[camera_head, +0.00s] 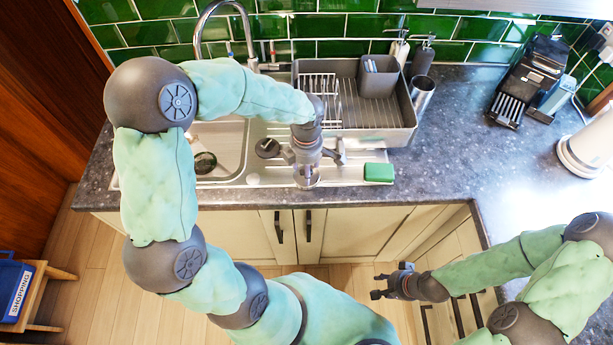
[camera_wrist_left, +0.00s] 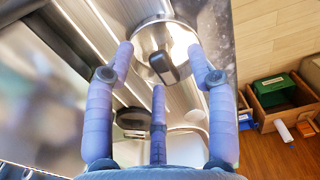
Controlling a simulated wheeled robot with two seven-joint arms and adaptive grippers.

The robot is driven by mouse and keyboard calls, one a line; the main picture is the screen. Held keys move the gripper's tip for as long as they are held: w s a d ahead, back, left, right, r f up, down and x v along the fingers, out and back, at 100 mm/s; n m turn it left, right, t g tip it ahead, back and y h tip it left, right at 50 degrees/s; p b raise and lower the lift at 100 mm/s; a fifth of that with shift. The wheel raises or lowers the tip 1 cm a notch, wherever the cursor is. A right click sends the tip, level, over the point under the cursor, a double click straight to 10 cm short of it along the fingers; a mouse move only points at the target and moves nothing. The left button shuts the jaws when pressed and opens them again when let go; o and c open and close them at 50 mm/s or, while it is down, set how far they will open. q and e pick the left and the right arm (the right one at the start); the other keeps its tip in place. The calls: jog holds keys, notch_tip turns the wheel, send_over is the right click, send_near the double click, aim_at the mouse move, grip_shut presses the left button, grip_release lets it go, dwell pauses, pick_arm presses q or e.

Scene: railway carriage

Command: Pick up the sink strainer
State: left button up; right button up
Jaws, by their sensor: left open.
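A shiny round metal piece with a dark raised grip, which looks like the sink strainer (camera_head: 307,181), lies on the drainboard near the counter's front edge. In the left wrist view the strainer (camera_wrist_left: 181,38) sits ahead between the spread fingers. My left gripper (camera_head: 313,165) is open and points down over it, partly hiding it in the head view. In the left wrist view the three fingers of my left gripper (camera_wrist_left: 162,75) are apart, with nothing clasped; I cannot tell whether they touch it. My right gripper (camera_head: 377,285) is open and empty in front of the cabinets.
The grey dish rack (camera_head: 380,137) stands behind.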

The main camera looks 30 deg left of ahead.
pick_arm(q)
grip_shut()
jog(key=shift+r, duration=0.1)
dwell(0.3)
